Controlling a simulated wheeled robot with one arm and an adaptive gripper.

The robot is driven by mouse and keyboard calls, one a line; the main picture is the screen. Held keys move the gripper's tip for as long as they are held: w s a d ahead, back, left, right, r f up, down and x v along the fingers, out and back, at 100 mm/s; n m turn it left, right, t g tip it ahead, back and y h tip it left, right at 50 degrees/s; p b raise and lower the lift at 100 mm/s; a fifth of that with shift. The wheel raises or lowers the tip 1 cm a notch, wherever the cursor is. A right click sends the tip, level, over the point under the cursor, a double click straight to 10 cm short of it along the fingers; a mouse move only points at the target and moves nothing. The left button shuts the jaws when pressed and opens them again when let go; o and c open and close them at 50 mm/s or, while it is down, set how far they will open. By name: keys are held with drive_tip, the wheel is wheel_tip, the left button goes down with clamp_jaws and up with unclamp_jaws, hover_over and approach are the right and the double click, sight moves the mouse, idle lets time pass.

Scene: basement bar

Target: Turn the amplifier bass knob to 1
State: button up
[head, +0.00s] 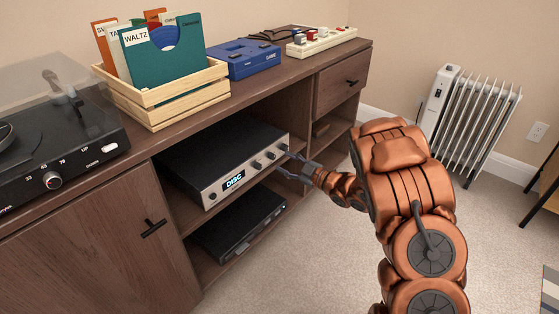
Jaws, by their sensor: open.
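The amplifier (225,155) is a black box with a silver front, on the upper open shelf of the wooden cabinet. Its lit display (234,181) reads "DISC". A few dark knobs sit to the right of the display: a left knob (256,165), a middle knob (270,155) and a right knob (284,147). Their labels are too small to read, so I cannot tell which is bass. My gripper (283,165) is open, with its fingers close in front of the right end of the amplifier's front. I cannot tell whether a finger touches a knob.
A flat black player (238,222) sits on the shelf below. A radiator (470,120) stands at right. Carpet in front is clear.

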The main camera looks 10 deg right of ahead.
drive_tip(key=v, duration=0.7)
drive_tip(key=shift+s, duration=0.3)
drive_tip(key=shift+d+r, duration=0.1)
drive_tip(key=shift+d, duration=0.05)
